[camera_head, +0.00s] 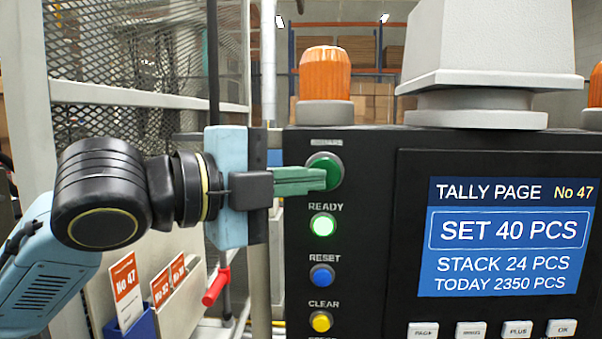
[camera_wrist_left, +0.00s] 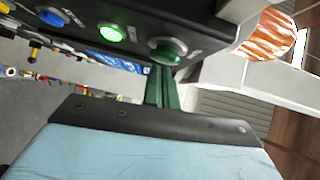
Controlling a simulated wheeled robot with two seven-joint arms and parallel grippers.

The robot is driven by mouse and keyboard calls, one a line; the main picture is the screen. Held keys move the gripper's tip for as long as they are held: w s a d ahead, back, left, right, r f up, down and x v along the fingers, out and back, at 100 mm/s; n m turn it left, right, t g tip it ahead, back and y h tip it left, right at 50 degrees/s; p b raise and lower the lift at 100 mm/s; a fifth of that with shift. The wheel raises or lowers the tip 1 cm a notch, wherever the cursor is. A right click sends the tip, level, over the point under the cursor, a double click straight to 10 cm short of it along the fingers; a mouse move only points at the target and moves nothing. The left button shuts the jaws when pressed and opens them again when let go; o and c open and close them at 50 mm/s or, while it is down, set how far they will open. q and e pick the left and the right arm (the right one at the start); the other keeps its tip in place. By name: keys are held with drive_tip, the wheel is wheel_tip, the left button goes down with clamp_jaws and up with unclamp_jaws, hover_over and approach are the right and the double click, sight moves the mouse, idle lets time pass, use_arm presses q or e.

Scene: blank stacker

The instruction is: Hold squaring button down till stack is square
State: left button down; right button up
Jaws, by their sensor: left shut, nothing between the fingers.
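The green squaring button (camera_head: 327,170) sits at the top of the button column on the black control panel, under a small label partly hard to read. My left gripper (camera_head: 322,180) is shut and empty, its green fingertips at the lower left of the button. In the left wrist view, the shut fingers (camera_wrist_left: 162,75) reach up to the dark green button (camera_wrist_left: 168,50) and overlap its edge; I cannot tell whether they press it in. The READY lamp (camera_head: 323,225) glows green. The screen (camera_head: 508,237) reads SET 40 PCS, STACK 24 PCS, TODAY 2350 PCS. The stack itself does not show.
Below are a blue RESET button (camera_head: 321,276) and a yellow CLEAR button (camera_head: 320,321). An orange beacon (camera_head: 325,75) stands on top of the panel. A mesh guard (camera_head: 150,50) is at the left. A red handle (camera_head: 216,287) and No 47 card (camera_head: 126,288) sit below my left arm.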

use_arm(q)
drive_tip(key=s+d+b+v, duration=0.1)
drive_tip(key=b+v, duration=0.1)
drive_tip(key=v, duration=1)
drive_tip(key=shift+s+r, duration=0.2)
drive_tip(key=shift+s, duration=0.05)
